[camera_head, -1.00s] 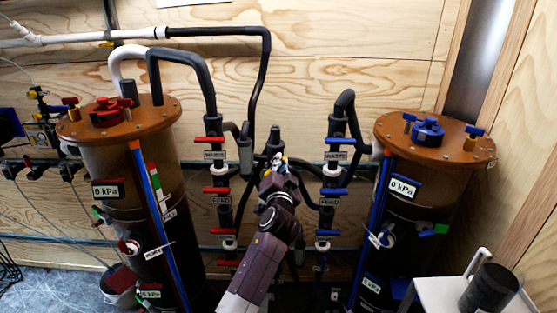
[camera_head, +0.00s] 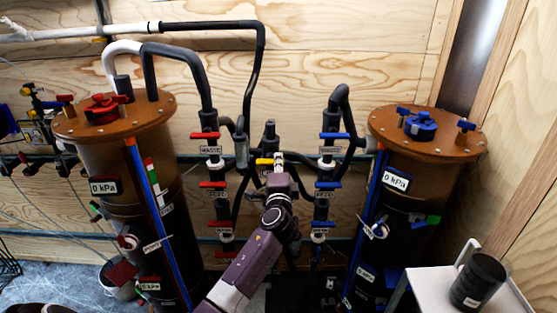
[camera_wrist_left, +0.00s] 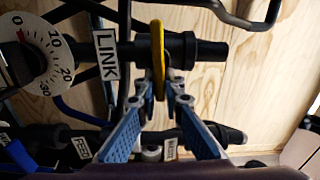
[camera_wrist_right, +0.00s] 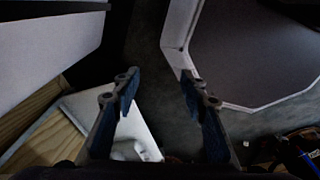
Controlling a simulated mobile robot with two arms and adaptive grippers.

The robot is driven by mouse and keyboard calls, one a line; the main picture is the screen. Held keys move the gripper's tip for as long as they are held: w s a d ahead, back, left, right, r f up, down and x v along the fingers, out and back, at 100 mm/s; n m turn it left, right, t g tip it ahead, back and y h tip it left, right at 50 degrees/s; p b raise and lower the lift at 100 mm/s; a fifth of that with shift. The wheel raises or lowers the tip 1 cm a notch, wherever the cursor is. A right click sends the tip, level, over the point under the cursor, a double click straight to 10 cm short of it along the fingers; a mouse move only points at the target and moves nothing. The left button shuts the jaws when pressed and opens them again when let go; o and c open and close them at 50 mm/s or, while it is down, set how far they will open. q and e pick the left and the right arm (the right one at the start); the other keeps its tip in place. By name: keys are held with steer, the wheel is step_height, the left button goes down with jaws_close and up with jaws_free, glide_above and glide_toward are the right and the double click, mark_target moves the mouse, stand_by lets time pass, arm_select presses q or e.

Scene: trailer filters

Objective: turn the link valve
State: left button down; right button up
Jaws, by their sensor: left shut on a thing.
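The link valve has a yellow handle (camera_head: 264,161), seen in the head view between the two filter columns. In the left wrist view the handle (camera_wrist_left: 158,50) stands edge-on across a dark pipe, beside a white LINK label (camera_wrist_left: 106,54). My left gripper (camera_head: 279,168) reaches up to the valve from below. In the left wrist view its blue fingers (camera_wrist_left: 164,92) lie on either side of the handle's lower part, shut on it. My right gripper (camera_wrist_right: 158,88) shows only in the right wrist view, open and empty, with its fingers well apart.
A red-topped column (camera_head: 118,135) stands left and a blue-topped column (camera_head: 425,135) right. Red valve handles (camera_head: 205,135) and blue ones (camera_head: 334,135) flank the link valve closely. A black cup (camera_head: 478,280) stands on a white stand (camera_head: 420,283) at lower right.

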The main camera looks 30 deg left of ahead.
arm_select(q)
steer(key=shift+f+m, duration=0.15)
steer(key=shift+m, duration=0.25)
steer(key=c, duration=2)
jaws_free()
steer(key=shift+c, duration=0.2)
steer(key=v, duration=1.2)
